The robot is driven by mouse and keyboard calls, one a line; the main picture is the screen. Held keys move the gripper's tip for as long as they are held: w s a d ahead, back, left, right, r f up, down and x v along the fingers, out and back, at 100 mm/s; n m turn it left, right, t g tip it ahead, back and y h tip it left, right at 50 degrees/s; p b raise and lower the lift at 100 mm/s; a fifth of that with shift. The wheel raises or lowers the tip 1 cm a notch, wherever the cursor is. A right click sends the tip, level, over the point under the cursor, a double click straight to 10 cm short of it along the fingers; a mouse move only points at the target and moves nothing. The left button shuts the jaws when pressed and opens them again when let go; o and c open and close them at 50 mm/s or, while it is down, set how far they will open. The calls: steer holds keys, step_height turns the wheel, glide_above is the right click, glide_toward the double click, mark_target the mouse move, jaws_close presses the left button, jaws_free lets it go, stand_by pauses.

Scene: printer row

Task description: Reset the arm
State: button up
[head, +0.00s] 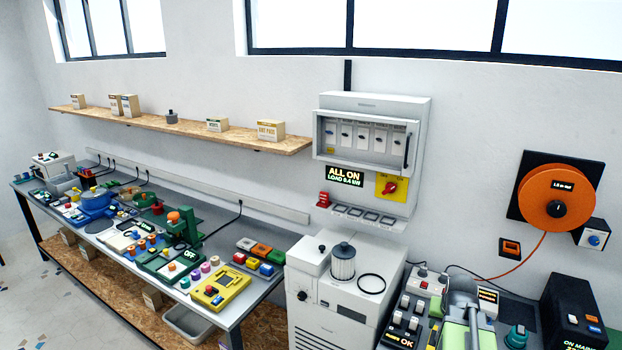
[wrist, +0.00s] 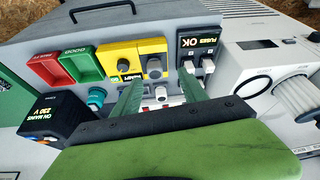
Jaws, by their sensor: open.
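My gripper (wrist: 160,76) shows in the wrist view with its two green fingers apart and nothing between them. Its fingers reach over the grey bench that carries the small electrical units, with a yellow unit (wrist: 122,54) and the black-topped FUSES OK unit (wrist: 199,43) just beyond the tips. Whether the fingers touch anything is not clear. In the head view, green parts that look like my arm (head: 466,318) show at the bottom right, low over the bench; the gripper cannot be made out there.
Around my gripper stand a black ON MAINS 230 V box (wrist: 53,118), red (wrist: 46,69) and green (wrist: 82,66) trays, and a white machine (wrist: 270,60). In the head view a grey cabinet (head: 325,320) stands left of the arm, and an orange cable reel (head: 542,190) hangs on the wall.

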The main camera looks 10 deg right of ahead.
steer(key=w+a+f+n+y+b, duration=0.1)
steer(key=w+a+f+b, duration=0.15)
steer(key=a, duration=0.55)
steer(key=w+a+f+n+b, duration=0.2)
steer(key=w+a+f, duration=0.15)
steer(key=a, duration=0.35)
steer(key=s+a+f+n+g+b, duration=0.1)
steer(key=s+a, duration=0.3)
steer(key=a, duration=0.4)
steer(key=s+a+f+n+g+y+b, duration=0.1)
steer(key=s+a+f+n+g+b, duration=0.1)
steer(key=a, duration=0.7)
step_height(320, 180, down, 3)
steer(key=shift+s+a+r+g, duration=0.25)
steer(key=shift+s+g, duration=0.25)
steer(key=shift+s, duration=0.5)
